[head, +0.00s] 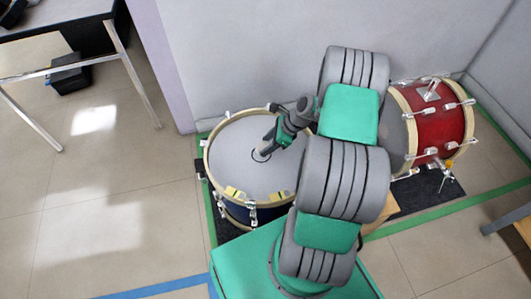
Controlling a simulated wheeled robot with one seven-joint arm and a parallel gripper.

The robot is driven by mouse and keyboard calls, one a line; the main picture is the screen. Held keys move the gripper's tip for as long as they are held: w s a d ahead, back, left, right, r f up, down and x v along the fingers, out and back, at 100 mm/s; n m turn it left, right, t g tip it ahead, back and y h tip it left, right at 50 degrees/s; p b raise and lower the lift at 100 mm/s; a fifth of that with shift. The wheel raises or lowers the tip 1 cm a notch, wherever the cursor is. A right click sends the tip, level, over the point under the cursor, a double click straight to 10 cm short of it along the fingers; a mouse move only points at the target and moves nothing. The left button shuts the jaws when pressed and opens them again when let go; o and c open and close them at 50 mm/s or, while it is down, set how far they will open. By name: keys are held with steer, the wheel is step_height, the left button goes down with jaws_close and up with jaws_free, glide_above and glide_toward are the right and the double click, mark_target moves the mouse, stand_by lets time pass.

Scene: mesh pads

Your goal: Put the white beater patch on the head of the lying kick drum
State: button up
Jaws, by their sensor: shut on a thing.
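The kick drum (228,168) lies with its round grey-white head facing up, a pale hoop around it and a dark blue shell below. My arm reaches over it from the right. My gripper (266,150) points down at the middle of the head and is shut. At its tip is a small pale round thing with a dark outline, which I take to be the white beater patch (258,157). It is low over the head or touching it; I cannot tell which. The fingers are small and partly hidden by the wrist.
A red drum (440,118) lies on its side at the right, partly behind my arm. Yellow pieces (236,193) sit at the kick drum's near rim. A dark mat lies under the drums inside green tape (208,218). A wall stands behind. A table (60,20) stands upper left.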

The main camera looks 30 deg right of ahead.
steer(key=shift+w+a+f, duration=0.15)
steer(key=shift+w+f, duration=0.15)
steer(key=shift+f, duration=0.15)
steer(key=f+b, duration=0.3)
steer(key=shift+w+a+f, duration=0.15)
steer(key=shift+w+f, duration=0.1)
steer(key=shift+f, duration=0.15)
steer(key=shift+r, duration=0.2)
steer(key=shift+f, duration=0.2)
steer(key=o, duration=1.5)
steer(key=shift+c, duration=0.2)
